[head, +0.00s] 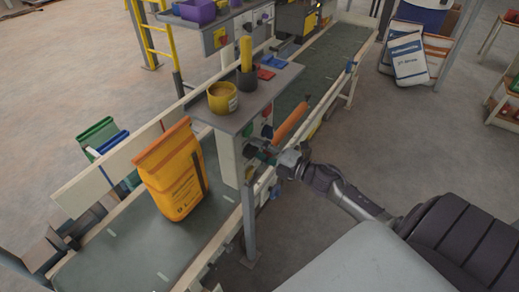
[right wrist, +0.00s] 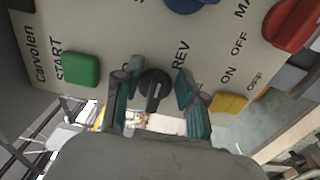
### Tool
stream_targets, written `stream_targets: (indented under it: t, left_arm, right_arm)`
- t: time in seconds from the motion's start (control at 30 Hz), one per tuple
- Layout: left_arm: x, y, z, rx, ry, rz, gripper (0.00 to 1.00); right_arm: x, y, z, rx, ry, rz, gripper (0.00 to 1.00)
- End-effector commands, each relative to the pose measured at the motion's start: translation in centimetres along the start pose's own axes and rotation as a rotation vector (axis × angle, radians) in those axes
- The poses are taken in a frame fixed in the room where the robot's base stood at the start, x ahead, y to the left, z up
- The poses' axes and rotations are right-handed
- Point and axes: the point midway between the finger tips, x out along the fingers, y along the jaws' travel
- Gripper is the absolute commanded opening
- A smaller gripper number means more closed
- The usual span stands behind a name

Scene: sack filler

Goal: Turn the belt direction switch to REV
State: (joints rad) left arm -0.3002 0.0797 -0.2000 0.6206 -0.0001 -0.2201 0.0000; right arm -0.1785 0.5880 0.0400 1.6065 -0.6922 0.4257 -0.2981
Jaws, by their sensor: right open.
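In the right wrist view, the belt direction switch is a black knob (right wrist: 153,87) on a pale control panel (right wrist: 120,35). The word REV is printed above it to the right; another label to its left is mostly hidden by a finger. A pale mark shows on the knob, but I cannot tell for certain which label it points to. My right gripper (right wrist: 158,100) is open, with one teal-padded finger on each side of the knob. Contact is not clear. In the head view, my right gripper (head: 266,156) is at the panel's side. My left gripper is not in view.
Near the knob are a green START button (right wrist: 81,69), a yellow ON/OFF switch (right wrist: 229,103) and a red knob (right wrist: 292,24). An orange sack (head: 172,175) stands on the belt (head: 140,245). A yellow pot (head: 222,97) sits on the shelf above.

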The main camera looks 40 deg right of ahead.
Motion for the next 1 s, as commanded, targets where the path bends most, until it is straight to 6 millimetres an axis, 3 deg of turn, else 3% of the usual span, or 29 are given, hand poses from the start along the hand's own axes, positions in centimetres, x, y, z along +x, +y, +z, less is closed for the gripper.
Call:
stream_targets:
  t: [0.27,0.7,1.0]
  left_arm:
    - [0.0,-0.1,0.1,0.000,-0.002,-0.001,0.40]
    - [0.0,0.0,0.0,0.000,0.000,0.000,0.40]
    - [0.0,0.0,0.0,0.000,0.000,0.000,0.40]
  right_arm:
    - [-1.1,-0.1,0.0,0.001,-0.002,-0.003,0.41]
    - [-9.7,-0.2,0.0,0.002,-0.001,-0.003,0.41]
    - [-11.9,0.0,0.0,0.000,0.001,0.000,0.41]
